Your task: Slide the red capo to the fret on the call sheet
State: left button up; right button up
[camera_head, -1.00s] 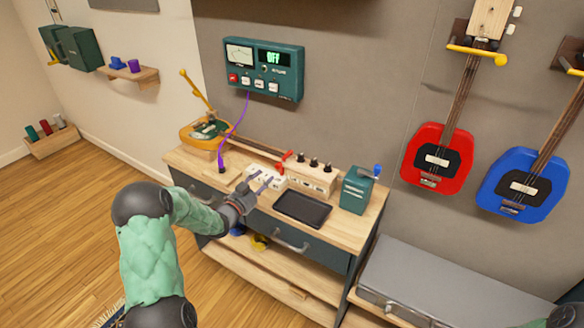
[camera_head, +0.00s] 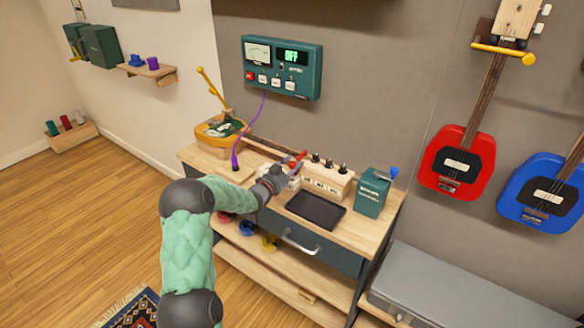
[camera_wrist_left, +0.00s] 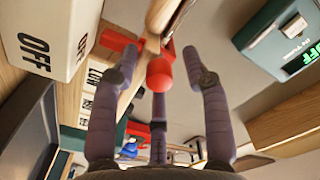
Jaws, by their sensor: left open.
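The red capo (camera_head: 297,157) sits at the back of the workbench, by the neck (camera_head: 265,145) of the amber-bodied guitar (camera_head: 221,129). My left gripper (camera_head: 286,171) reaches over the bench from the front, right at the capo. In the left wrist view, the capo's round red end (camera_wrist_left: 159,74) lies between the spread purple-grey fingers, and its red bar (camera_wrist_left: 118,41) crosses the light wood beyond. The left gripper is open; whether a finger touches the capo cannot be told. No call sheet can be made out. My right gripper is not in view.
A wooden box with black knobs (camera_head: 325,181) stands just right of the gripper. A black tray (camera_head: 315,210) and a teal box (camera_head: 371,194) are on the bench too. A purple cable (camera_head: 258,120) hangs from the wall unit (camera_head: 283,67) reading OFF.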

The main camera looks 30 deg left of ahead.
pick_arm(q)
grip_shut()
jog(key=a, duration=0.8)
jog(key=w+a, duration=0.1)
jog(key=a, duration=0.3)
jog(key=shift+r, duration=0.15)
jog(key=shift+c, duration=0.5)
grip_release()
jog(key=shift+o, duration=0.5)
jog(key=shift+s, duration=0.1)
jog(key=s, duration=1.1)
jog(key=shift+s+a, duration=0.35)
jog(key=shift+a, duration=0.1)
